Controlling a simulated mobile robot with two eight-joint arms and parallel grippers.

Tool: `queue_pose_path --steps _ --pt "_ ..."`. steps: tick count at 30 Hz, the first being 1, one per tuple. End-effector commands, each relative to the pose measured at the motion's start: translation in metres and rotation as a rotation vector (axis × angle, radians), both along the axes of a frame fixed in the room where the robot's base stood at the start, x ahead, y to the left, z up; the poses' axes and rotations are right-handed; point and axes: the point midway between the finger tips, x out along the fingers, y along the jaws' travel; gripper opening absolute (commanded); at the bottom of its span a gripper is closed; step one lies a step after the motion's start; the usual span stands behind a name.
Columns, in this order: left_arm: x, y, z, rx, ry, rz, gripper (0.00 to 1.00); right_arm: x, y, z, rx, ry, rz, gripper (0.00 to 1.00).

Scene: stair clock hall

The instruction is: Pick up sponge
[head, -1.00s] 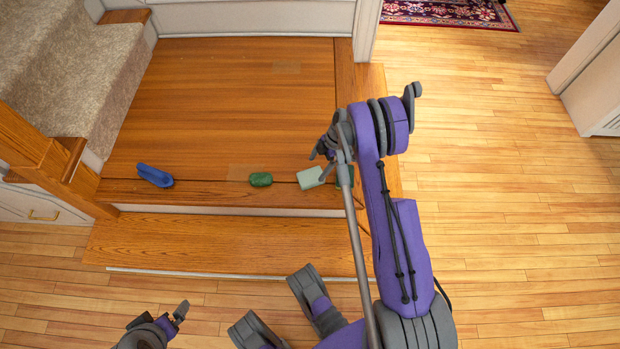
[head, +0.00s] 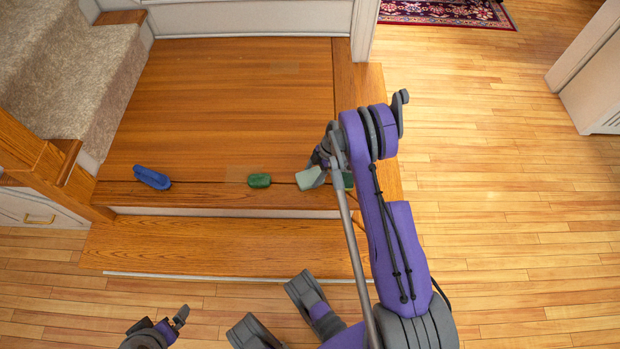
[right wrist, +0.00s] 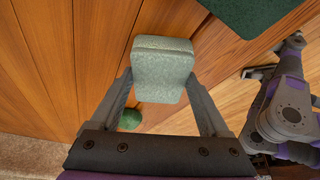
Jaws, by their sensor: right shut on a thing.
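The sponge (head: 309,178) is a pale green block near the front edge of the wooden landing, at the right. In the right wrist view the sponge (right wrist: 162,66) sits between the two fingers. My right gripper (head: 317,172) is shut on it, one finger at each side; it also shows in the right wrist view (right wrist: 162,84). I cannot tell whether the sponge touches the landing. My left gripper (head: 180,320) is at the bottom left of the head view, over the floor and away from the objects; its jaw state is unclear.
On the landing (head: 230,100) are a dark green object (head: 259,180) left of the sponge, a blue brush-like object (head: 151,177) further left, and another dark green item (head: 348,180) just right of the sponge. A step (head: 200,240) lies in front. Carpeted stairs (head: 70,70) rise at left.

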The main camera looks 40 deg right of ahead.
Motion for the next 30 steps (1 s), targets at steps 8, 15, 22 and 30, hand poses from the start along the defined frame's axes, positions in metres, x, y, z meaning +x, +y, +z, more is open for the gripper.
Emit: queue_pose_path --steps 8,15,22,30 --pt "0.0 0.0 0.001 0.0 0.0 0.0 1.0 0.0 0.0 0.002 0.0 0.0 0.0 0.2" --pt "-0.001 0.0 0.012 0.0 -0.004 0.0 1.0 0.0 0.0 0.04 0.0 -0.001 0.0 0.2" --pt "-0.003 0.0 0.024 0.0 -0.008 0.0 1.0 0.0 0.0 0.083 0.0 -0.001 0.0 0.2" --pt "-0.003 0.0 0.028 0.0 -0.009 0.0 1.0 0.0 0.0 0.101 0.0 0.0 0.0 0.2"
